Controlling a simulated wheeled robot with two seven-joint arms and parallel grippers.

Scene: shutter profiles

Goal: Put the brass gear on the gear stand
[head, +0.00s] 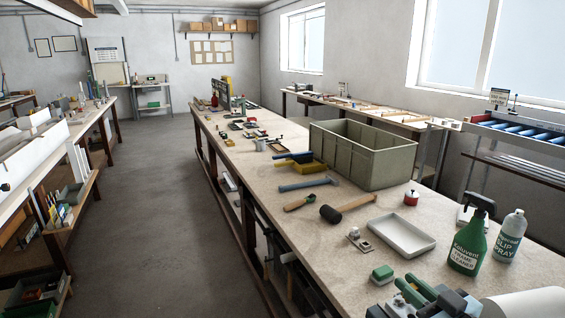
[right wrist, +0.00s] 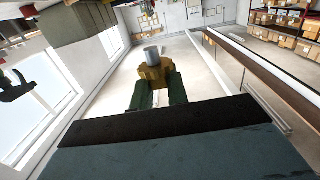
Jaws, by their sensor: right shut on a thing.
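My right gripper (head: 413,287) shows at the lower right of the head view, low over the near part of the bench, its green fingers pointing left. In the right wrist view the green fingers (right wrist: 158,88) are shut on the brass gear (right wrist: 153,74). A grey cylinder (right wrist: 151,54) shows at the gear's far end; I cannot tell whether it is part of the gear. I cannot make out the gear in the head view. A small metal piece with an upright post (head: 355,236) lies on the bench; I cannot tell whether it is the gear stand. My left gripper is out of view.
A white tray (head: 401,235), a green-and-white block (head: 382,274), a mallet (head: 348,208) and a red-and-white pot (head: 411,198) lie nearby. A green spray bottle (head: 467,243) and a grey bottle (head: 509,240) stand at right. A large grey-green crate (head: 355,160) stands behind.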

